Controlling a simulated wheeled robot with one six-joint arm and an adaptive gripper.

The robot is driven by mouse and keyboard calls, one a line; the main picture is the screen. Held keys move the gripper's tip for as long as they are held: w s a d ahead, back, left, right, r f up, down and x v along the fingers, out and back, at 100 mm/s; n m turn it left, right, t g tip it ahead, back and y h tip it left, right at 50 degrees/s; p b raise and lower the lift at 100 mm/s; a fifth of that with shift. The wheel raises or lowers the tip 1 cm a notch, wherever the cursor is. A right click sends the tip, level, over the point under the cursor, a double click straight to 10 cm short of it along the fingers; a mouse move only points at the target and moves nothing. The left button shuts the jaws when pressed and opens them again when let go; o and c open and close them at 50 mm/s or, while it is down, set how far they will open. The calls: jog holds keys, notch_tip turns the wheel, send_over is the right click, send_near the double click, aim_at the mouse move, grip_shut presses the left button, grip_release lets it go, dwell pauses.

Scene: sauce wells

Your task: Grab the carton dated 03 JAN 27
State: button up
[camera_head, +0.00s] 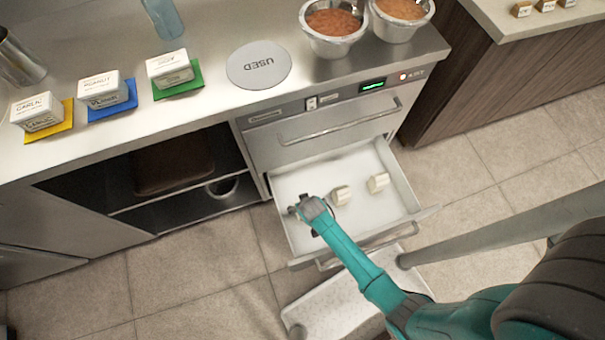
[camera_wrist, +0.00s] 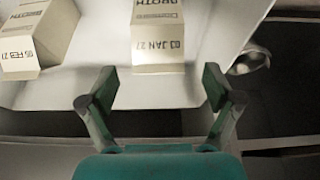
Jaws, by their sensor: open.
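The carton dated 03 JAN 27 (camera_wrist: 158,42) is cream with a BROTH label. In the wrist view it lies ahead of my gripper, centred beyond the gap between the fingers and apart from them. A second carton (camera_wrist: 38,38), with a FEB 27 date, lies to its left. My gripper (camera_wrist: 155,90) is open and empty. In the head view my gripper (camera_head: 308,207) is over the left part of the open white drawer (camera_head: 345,228) and hides what is beneath. Two cartons show right of it, a nearer one (camera_head: 341,195) and a farther one (camera_head: 378,183); their dates are unreadable there.
The steel counter above holds labelled boxes on yellow, blue and green mats, a round USED mat (camera_head: 258,66) and two sauce wells (camera_head: 333,28). A dark open shelf with a small bowl (camera_head: 222,187) is left of the drawer. The drawer walls surround the cartons.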

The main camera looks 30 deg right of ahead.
jog(key=shift+x, duration=2.6)
jog(key=shift+d, duration=0.1)
grip_shut()
